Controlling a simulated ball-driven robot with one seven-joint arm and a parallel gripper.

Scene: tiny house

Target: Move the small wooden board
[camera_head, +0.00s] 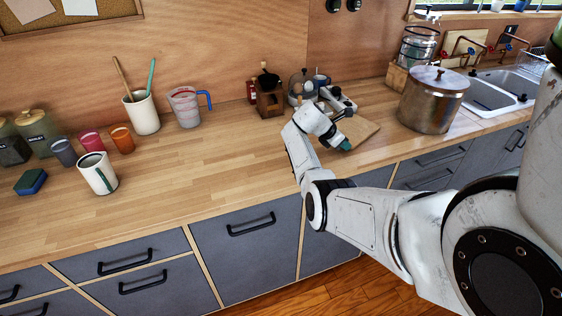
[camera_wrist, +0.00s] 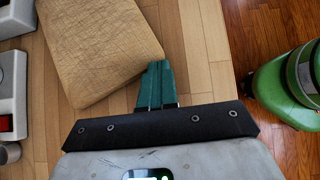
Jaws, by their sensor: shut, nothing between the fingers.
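The small wooden board (camera_head: 366,133) lies flat on the wooden counter, just left of the large metal pot. In the wrist view the board (camera_wrist: 100,48) has worn, scratched wood and a rounded corner pointing towards my fingers. My gripper (camera_head: 346,145) is over the counter at the board's near left side. In the wrist view its green fingers (camera_wrist: 155,85) are together, with nothing between them. Their tips overlap the board's near corner in the picture; I cannot tell whether they touch it. My wrist and fingers hide part of the board in the head view.
A lidded metal pot (camera_head: 431,100) stands right of the board, before the sink (camera_head: 492,92). A wooden grinder (camera_head: 269,98) and a white appliance (camera_head: 337,99) stand behind my gripper. The counter's front edge is close by. The counter's middle (camera_head: 215,160) is clear.

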